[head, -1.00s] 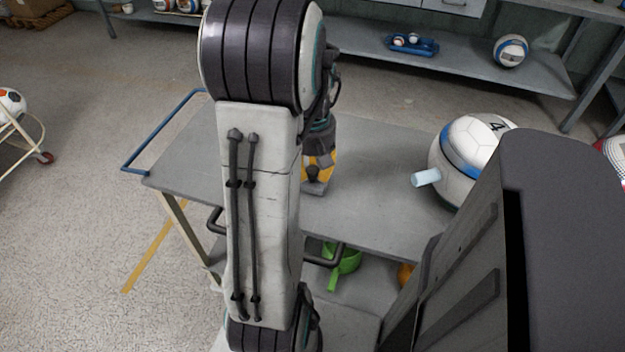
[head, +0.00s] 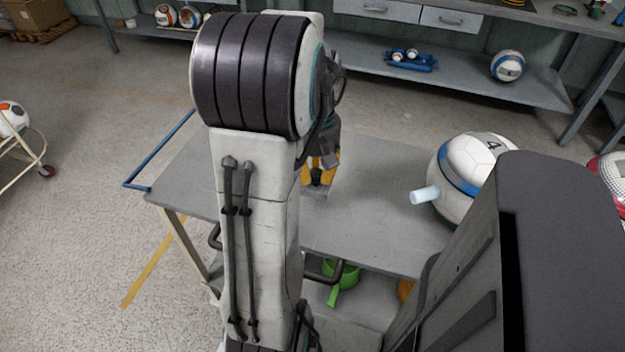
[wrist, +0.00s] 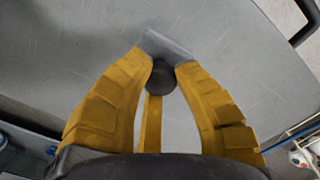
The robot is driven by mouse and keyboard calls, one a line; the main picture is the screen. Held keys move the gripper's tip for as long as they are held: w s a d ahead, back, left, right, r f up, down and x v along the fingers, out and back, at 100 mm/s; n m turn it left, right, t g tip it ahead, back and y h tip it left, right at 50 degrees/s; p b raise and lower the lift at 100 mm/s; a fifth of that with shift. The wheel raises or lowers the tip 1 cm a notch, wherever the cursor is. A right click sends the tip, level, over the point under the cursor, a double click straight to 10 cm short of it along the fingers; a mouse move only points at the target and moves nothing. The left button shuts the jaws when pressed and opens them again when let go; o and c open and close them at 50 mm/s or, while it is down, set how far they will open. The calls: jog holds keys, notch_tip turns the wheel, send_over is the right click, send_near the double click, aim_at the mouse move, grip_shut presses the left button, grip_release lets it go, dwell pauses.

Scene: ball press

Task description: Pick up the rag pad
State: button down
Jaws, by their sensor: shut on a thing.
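My gripper (wrist: 161,72) has yellow fingers that close at their tips around a dark round knob-like part (wrist: 162,80). A grey-blue flat piece, which looks like the rag pad (wrist: 166,44), shows just beyond the fingertips in the wrist view. In the head view my gripper (head: 319,178) is partly hidden behind my arm, over the left part of the grey cart top (head: 375,190). Whether the pad touches the cart top or hangs just above it I cannot tell.
A large white and blue ball (head: 470,165) with a pale blue nozzle (head: 425,194) stands at the cart's right. A blue handle (head: 160,150) is on the cart's left end. A green container (head: 342,278) sits on the lower shelf. The cart top between gripper and ball is clear.

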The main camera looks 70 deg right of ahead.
jog(key=s+d+r+p, duration=0.1)
jog(key=s+d+r, duration=0.1)
jog(key=s, duration=0.3)
jog(key=s+d+r, duration=0.2)
jog(key=s+r, duration=0.2)
jog(key=s, duration=0.1)
jog(key=shift+s+r+p, duration=0.15)
jog(key=shift+s+p, duration=0.05)
jog(key=shift+p, duration=0.2)
jog(key=c, duration=1.6)
grip_release()
grip_shut()
jog(key=shift+w+r, duration=0.1)
jog(key=shift+r, duration=0.05)
